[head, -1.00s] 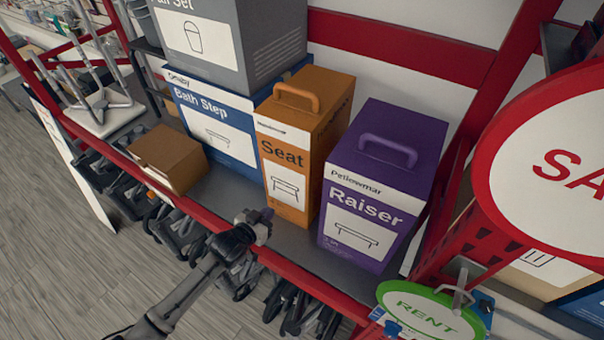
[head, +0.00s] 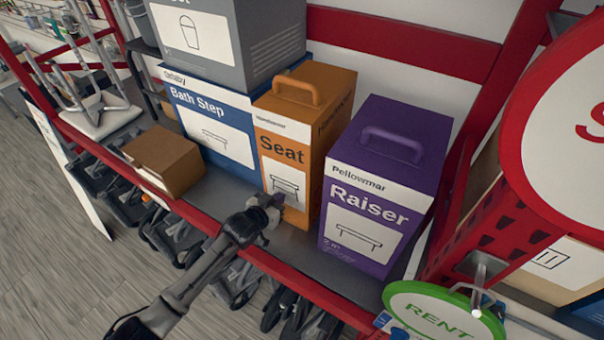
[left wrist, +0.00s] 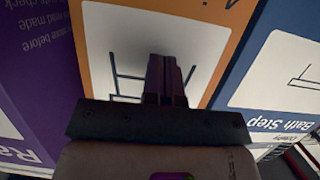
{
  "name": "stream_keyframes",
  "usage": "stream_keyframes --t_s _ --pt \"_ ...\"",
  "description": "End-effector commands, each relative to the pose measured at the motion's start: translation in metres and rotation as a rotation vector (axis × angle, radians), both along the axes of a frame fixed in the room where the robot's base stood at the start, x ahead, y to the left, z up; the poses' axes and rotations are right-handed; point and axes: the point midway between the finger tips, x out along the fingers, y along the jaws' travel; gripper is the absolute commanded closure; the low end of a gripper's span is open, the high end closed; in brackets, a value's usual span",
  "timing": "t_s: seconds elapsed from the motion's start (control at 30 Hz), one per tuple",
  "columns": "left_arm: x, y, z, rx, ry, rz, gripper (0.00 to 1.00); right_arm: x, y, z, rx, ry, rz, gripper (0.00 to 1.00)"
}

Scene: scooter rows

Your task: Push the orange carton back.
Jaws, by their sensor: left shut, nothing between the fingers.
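The orange carton (head: 309,130), marked "Seat" with a handle on top, stands upright on the shelf between the blue Bath Step box and the purple Raiser box. My left gripper (head: 271,203) is shut and empty, at the lower front of the orange carton. In the left wrist view the shut fingers (left wrist: 167,82) point at the carton's white label panel (left wrist: 130,40), with the orange face (left wrist: 97,75) around it. I cannot tell whether the fingertips touch it. My right gripper is not in view.
The purple Raiser box (head: 385,180) stands close on the right. The blue Bath Step box (head: 210,125) stands on the left, under a grey box (head: 225,40). A small brown box (head: 165,160) sits further left. A red shelf edge (head: 205,222) and a green RENT sign (head: 440,312) are in front.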

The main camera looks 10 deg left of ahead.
Motion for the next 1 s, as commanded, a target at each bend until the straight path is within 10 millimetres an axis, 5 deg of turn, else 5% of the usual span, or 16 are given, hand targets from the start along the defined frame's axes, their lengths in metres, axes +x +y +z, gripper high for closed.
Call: stream_keyframes --t_s 1.0 --pt "0.065 -0.024 -0.003 0.000 0.000 -0.001 1.00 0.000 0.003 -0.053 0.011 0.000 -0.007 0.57"
